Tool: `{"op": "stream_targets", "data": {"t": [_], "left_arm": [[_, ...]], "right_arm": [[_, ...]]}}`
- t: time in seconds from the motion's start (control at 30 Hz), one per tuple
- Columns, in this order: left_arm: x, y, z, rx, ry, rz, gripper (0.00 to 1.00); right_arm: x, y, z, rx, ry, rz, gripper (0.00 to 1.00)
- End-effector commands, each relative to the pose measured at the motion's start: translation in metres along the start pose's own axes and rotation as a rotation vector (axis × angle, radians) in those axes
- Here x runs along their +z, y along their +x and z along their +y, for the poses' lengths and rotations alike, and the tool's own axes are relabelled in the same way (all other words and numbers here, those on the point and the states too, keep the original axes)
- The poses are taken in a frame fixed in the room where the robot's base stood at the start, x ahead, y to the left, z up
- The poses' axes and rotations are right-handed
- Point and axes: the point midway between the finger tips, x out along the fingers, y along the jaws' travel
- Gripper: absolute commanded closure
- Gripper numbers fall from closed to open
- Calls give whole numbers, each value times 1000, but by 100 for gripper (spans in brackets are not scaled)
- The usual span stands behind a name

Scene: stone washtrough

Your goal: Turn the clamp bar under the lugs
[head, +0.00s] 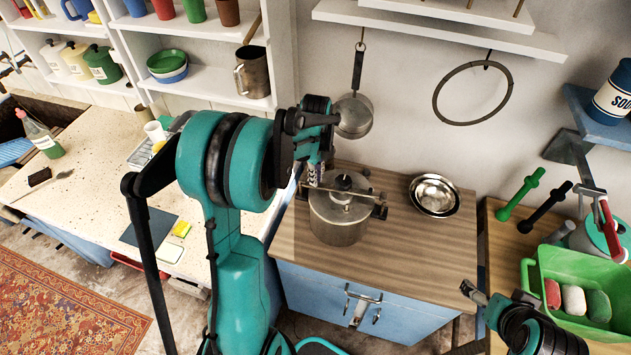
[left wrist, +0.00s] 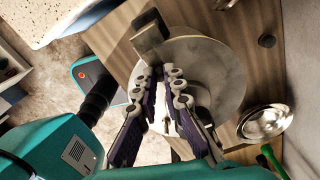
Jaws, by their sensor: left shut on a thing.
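A round metal pot (head: 337,232) with a flat lid stands on the wooden cabinet top. It also shows in the left wrist view (left wrist: 222,88). The clamp bar (head: 345,194) lies across the lid, with a dark knob near its middle. A dark lug (head: 380,208) shows at the pot's right side. My left gripper (head: 314,180) is over the pot's left rim; its fingers close together over the lid in the left wrist view (left wrist: 163,74), shut on the clamp bar. The fingers hide the gripped part. My right gripper (head: 472,291) is low right, away from the pot; its jaws are unclear.
A metal bowl (head: 435,195) stands right of the pot on the wooden top (head: 400,243). A small pan (head: 354,115) hangs on the wall behind it. A green basin (head: 548,285) with coloured bars is at the right. The wooden top in front of the pot is clear.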

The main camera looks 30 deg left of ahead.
Motion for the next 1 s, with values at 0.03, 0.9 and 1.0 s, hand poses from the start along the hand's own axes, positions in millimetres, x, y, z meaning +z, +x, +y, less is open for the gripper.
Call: {"op": "stream_targets", "data": {"t": [0.03,0.9,1.0], "left_arm": [[1,0,-2,0,18,0,100],[2,0,-7,0,91,0,70],[2,0,-7,0,91,0,70]], "right_arm": [[0,1,0,0,0,0,11],[1,2,0,0,0,0,11],[1,2,0,0,0,0,11]]}}
